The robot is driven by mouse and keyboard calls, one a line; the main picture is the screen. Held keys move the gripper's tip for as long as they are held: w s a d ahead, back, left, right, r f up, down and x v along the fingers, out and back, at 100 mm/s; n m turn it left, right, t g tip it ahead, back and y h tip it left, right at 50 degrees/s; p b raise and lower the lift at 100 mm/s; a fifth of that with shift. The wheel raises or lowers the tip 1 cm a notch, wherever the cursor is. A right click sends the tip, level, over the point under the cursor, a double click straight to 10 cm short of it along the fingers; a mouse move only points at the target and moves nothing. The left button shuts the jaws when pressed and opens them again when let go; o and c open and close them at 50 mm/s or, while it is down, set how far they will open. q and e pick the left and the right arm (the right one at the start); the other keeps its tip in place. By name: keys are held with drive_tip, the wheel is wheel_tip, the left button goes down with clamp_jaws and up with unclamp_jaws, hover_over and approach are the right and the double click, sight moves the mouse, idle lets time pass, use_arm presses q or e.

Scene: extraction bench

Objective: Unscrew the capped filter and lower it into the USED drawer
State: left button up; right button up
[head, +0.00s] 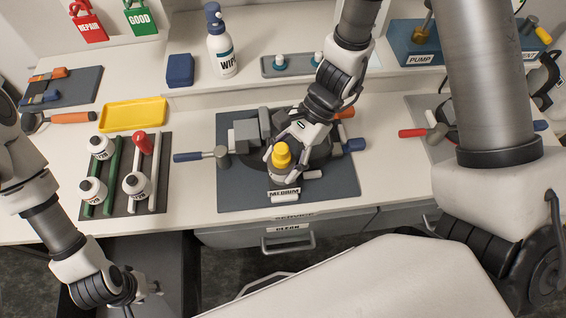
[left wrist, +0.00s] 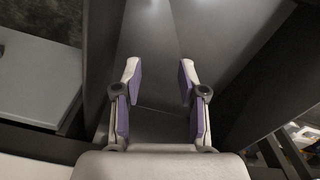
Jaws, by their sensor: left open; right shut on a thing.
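The filter with its yellow cap (head: 282,154) sits upright in the dark fixture on the blue-grey mat (head: 235,190) marked MEDRIM. My right gripper (head: 284,166) comes down from above and is shut around it; the fingers hide most of its body. My left gripper (head: 143,292) is low at the front left, beyond the bench's front edge. In the left wrist view it is open and empty (left wrist: 159,80), above dark grey surfaces. A drawer (head: 255,238) labelled CLEAN is under the bench. I cannot read a USED label anywhere.
Several white bottles (head: 137,185) stand on a rack at left, near a yellow tray (head: 134,115). Handled tools (head: 200,156) lie beside the fixture. A spray bottle (head: 220,45) stands behind on the shelf. A dark grey cabinet or bin (head: 150,250) is below the bench at left.

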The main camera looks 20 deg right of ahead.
sight(281, 148)
drive_tip(key=shift+w+r+p, duration=0.1)
drive_tip(key=shift+r+p, duration=0.25)
drive_tip(key=shift+r, duration=0.1)
drive_tip(key=shift+r+p, duration=0.7)
drive_tip(key=shift+r, duration=0.15)
drive_tip(key=shift+r+p, duration=1.95)
drive_tip(key=shift+r, duration=0.45)
